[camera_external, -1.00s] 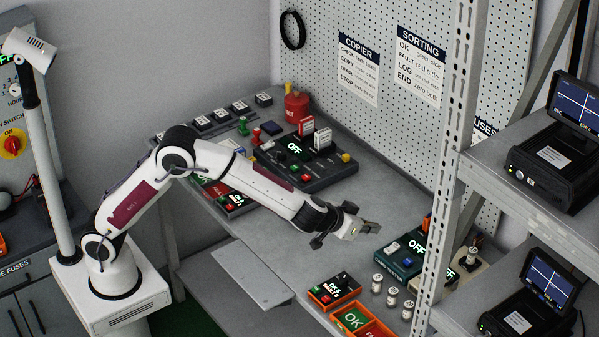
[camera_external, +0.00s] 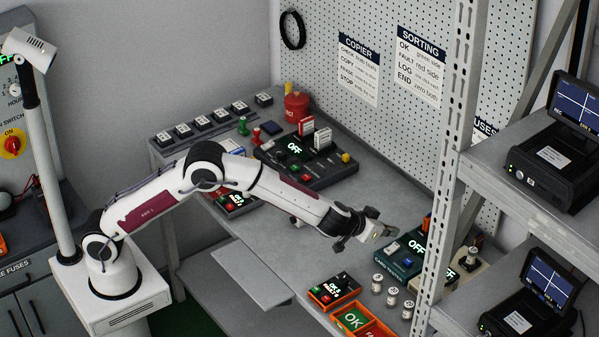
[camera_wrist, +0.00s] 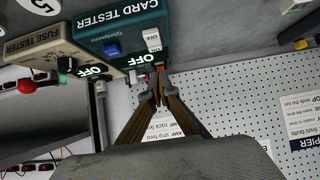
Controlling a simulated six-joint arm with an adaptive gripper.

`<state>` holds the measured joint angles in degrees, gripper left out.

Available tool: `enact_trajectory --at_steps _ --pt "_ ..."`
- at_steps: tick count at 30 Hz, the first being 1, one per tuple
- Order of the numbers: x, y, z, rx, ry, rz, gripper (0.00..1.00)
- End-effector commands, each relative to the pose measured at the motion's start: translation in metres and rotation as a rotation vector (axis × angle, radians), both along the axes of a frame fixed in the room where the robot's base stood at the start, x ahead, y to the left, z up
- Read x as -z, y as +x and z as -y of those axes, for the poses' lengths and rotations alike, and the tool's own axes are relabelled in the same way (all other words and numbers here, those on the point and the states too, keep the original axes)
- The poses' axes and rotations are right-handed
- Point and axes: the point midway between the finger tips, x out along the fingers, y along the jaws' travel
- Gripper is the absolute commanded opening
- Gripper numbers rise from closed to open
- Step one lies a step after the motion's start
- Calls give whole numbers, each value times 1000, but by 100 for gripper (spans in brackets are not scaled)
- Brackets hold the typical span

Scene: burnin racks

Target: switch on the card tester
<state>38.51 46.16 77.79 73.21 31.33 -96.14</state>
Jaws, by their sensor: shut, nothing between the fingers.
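The card tester is a teal box in the external view (camera_external: 401,263). Its display reads OFF. In the wrist view the card tester (camera_wrist: 111,21) appears upside-down to the scene, with its name, a lit OFF display (camera_wrist: 139,61) and a white rocker switch (camera_wrist: 152,40) marked OFF.
A beige fuse tester (camera_wrist: 38,45) with a red knob stands beside the card tester. A metal rack post (camera_external: 444,180) rises close on the right. The bench middle (camera_external: 262,238) is clear.

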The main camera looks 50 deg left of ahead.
Motion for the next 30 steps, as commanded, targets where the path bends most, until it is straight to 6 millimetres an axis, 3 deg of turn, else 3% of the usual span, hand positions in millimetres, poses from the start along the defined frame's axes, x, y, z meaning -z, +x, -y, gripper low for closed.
enact_trajectory --at_steps 6,12,30 --pt "26 5 0 1 2 -2 0" --pt "38 7 0 1 0 -1 0" --pt "48 11 0 0 0 -1 0"
